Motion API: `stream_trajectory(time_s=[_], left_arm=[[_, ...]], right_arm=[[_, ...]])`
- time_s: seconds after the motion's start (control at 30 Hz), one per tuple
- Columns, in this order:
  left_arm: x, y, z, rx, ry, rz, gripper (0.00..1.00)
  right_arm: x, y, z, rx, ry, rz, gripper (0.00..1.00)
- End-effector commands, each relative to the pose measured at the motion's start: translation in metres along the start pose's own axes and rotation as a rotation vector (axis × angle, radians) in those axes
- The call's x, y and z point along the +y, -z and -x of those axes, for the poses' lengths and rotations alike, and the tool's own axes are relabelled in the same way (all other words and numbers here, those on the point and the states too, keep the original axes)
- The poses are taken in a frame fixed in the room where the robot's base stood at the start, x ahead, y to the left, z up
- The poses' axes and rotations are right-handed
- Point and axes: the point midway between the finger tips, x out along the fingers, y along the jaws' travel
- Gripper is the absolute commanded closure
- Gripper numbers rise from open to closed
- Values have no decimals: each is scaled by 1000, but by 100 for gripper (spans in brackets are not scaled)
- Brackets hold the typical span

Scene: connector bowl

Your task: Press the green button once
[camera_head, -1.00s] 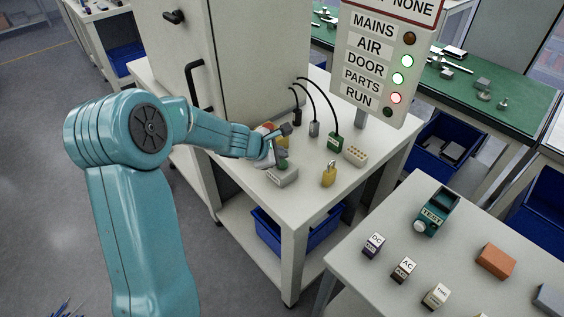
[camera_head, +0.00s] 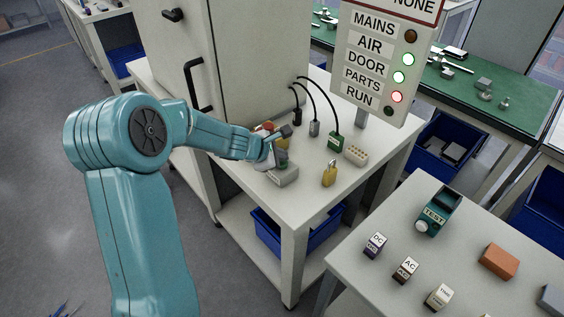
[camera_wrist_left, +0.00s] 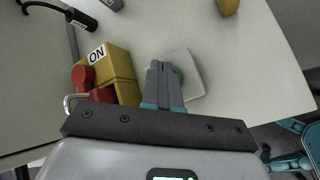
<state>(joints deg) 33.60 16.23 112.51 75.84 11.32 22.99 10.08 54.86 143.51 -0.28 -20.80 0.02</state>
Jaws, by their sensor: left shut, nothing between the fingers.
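The green button (camera_wrist_left: 178,74) sits on a pale grey box (camera_wrist_left: 190,82) in the left wrist view, partly hidden behind my fingers. In the head view the grey box (camera_head: 285,177) stands near the front edge of the white table, with a bit of the green button (camera_head: 281,166) showing. My left gripper (camera_head: 275,161) is at the box, close to the button. In the left wrist view its fingers (camera_wrist_left: 163,66) are together and empty, overlapping the button's left side. I cannot tell whether they touch it. My right gripper is not in view.
A yellow switch box (camera_wrist_left: 122,66) marked ON, with a red knob (camera_wrist_left: 83,76), stands close beside my fingers. A yellow padlock (camera_head: 329,174) and a pale block with holes (camera_head: 355,156) stand to the right. Cabled plugs (camera_head: 314,129) are behind. A sign panel (camera_head: 375,62) shows lit lamps.

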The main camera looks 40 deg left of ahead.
Motion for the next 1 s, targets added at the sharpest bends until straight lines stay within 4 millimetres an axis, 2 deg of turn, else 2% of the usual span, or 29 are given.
stream_trajectory(time_s=[0.63, 1.0], left_arm=[[-4, 4, -6, 0, 0, 1, 100], [-2, 2, -3, 1, 0, 1, 100]], right_arm=[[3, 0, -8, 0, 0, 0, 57], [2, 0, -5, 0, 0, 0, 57]])
